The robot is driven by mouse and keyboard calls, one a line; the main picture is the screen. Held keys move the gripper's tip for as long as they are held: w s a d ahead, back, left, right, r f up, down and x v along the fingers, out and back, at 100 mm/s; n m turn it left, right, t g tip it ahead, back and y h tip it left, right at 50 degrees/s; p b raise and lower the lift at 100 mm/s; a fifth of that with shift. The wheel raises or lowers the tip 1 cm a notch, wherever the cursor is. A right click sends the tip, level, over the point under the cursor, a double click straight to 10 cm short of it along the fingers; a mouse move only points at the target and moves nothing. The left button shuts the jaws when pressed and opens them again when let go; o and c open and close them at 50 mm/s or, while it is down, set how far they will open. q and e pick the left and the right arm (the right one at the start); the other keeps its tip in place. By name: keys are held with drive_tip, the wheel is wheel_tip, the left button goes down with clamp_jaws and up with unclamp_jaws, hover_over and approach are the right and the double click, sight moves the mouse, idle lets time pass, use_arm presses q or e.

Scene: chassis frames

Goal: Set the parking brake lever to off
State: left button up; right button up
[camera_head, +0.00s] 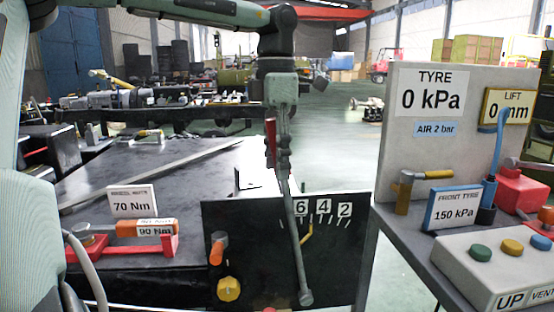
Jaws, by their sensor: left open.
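The parking brake lever (295,232) appears to be the long grey bar in front of a dark panel (262,215). It runs up from a round end at the bottom, leaning slightly left, just left of the number 6. A red grip (270,138) shows near its top; the join is hidden. My left gripper (284,165) points down at the upper part of the bar, beside the red grip. It is open and seen edge-on, so I cannot tell whether its fingers touch or straddle the lever. White plates 6, 4 and 2 (323,207) stand right of the bar.
An orange knob (217,250) and a yellow knob (229,289) sit on the panel's left. A dark table (100,190) with a red tool (125,246) lies left. A tyre station (410,150) with hoses and buttons stands right. Open floor lies behind.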

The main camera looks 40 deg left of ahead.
use_arm(q)
clamp_jaws()
idle(0.3)
idle(0.3)
